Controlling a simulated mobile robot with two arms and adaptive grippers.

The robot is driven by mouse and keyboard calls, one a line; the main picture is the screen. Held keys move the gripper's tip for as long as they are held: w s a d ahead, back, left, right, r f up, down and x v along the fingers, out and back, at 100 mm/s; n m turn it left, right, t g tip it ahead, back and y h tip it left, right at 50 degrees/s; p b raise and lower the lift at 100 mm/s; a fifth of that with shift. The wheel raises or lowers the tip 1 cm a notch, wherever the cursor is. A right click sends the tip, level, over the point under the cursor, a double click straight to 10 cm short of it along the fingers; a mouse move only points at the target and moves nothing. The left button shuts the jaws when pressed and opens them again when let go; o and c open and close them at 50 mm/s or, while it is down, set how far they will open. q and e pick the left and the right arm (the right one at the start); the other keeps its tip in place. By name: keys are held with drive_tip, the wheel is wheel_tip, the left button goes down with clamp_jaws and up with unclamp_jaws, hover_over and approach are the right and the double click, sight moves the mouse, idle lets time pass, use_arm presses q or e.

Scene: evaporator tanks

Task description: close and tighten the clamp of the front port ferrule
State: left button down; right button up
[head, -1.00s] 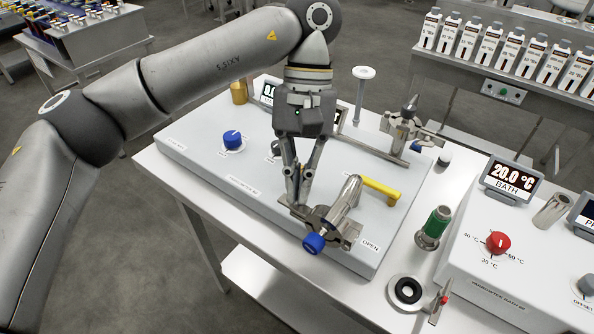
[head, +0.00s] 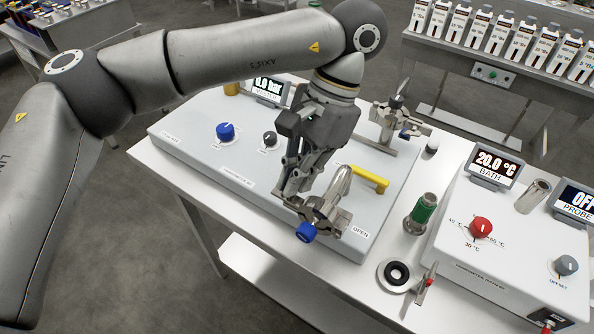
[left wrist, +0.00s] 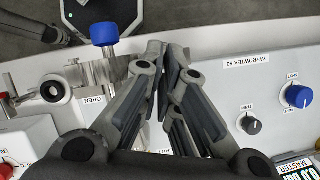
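The front port (head: 341,182) is a bare metal pipe on the grey panel. Its metal clamp (head: 328,212) sits around the port's lower end, with a blue knob (head: 306,232) on its near side. In the left wrist view the knob (left wrist: 104,34) is left of my fingers. My left gripper (head: 290,190) is tilted, with its fingertips at the clamp's left side. In the left wrist view its fingers (left wrist: 168,55) converge with their tips together; I see nothing held between them. The fingers partly hide the clamp, so I cannot tell whether its jaws meet. My right gripper is out of view.
A yellow handle (head: 368,179) lies right behind the port. A second clamped port (head: 399,118) stands at the back. A green-banded metal piece (head: 424,210), a black-holed ring (head: 397,274) and a red-knobbed clamp (head: 426,285) are on the bench, beside the bath unit (head: 515,235).

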use_arm(q)
drive_tip(key=shift+m, duration=0.3)
drive_tip(key=c, duration=2.1)
unclamp_jaws()
drive_tip(key=o, duration=0.4)
drive_tip(key=shift+v, duration=4)
drive_tip(key=shift+s, duration=0.1)
